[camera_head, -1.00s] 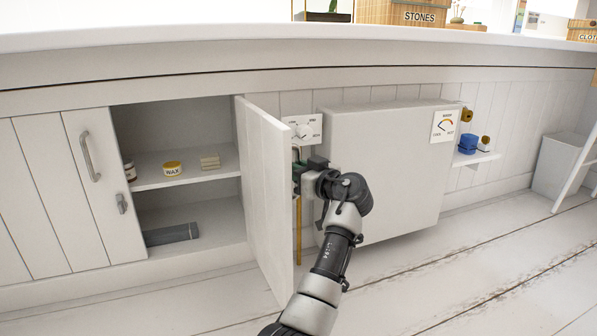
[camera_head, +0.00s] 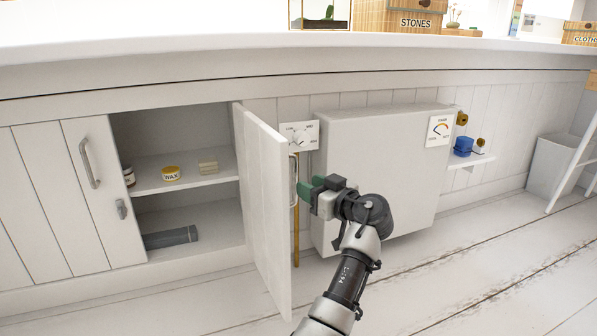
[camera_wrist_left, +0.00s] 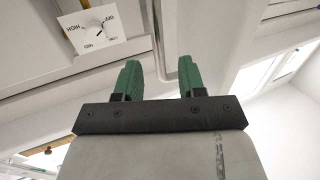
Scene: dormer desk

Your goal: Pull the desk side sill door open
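The white sill door (camera_head: 265,200) stands swung out from the cabinet, with the shelves behind it exposed. Its metal bar handle (camera_head: 293,180) shows on the door's right-hand face. My left gripper (camera_head: 304,190) is just right of the handle, with its green fingertips toward the door. In the left wrist view my left gripper (camera_wrist_left: 158,70) has its two green fingers apart, and nothing is clamped between them. A pale bar shows beyond the fingers there. My right gripper is not in view.
A white box-like panel (camera_head: 380,165) is close behind my left gripper. A dial plate (camera_head: 300,137) is on the wall beside the door. A wax tin (camera_head: 171,173) sits on the upper shelf (camera_head: 190,183). The floor (camera_head: 480,260) at the right is clear.

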